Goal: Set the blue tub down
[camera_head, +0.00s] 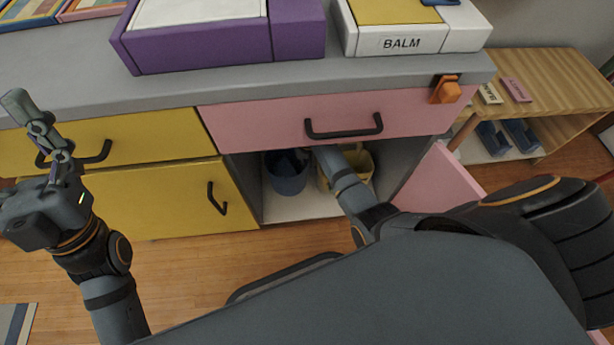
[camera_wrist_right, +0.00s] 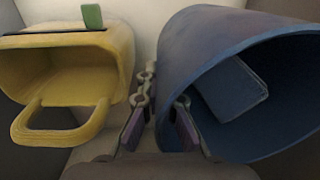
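The blue tub (camera_head: 286,178) stands on the white floor of the open cabinet compartment. In the right wrist view the blue tub (camera_wrist_right: 215,45) fills the right side, its mouth toward the camera, with a blue flat-sided item (camera_wrist_right: 232,90) inside. My right arm reaches into the compartment; its fingertips are hidden in the head view. In the wrist view my right gripper (camera_wrist_right: 162,115) has its fingers apart, the right one overlapping the tub's near rim, the left one outside the wall. I see no clear squeeze. My left gripper (camera_head: 38,130) is raised before the yellow drawers, seemingly empty.
A yellow tub (camera_head: 360,165) with a handle stands right of the blue one; a green tab (camera_wrist_right: 92,17) shows on its rim. The pink door (camera_head: 440,185) hangs open at right. The pink drawer (camera_head: 290,125) is directly above.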

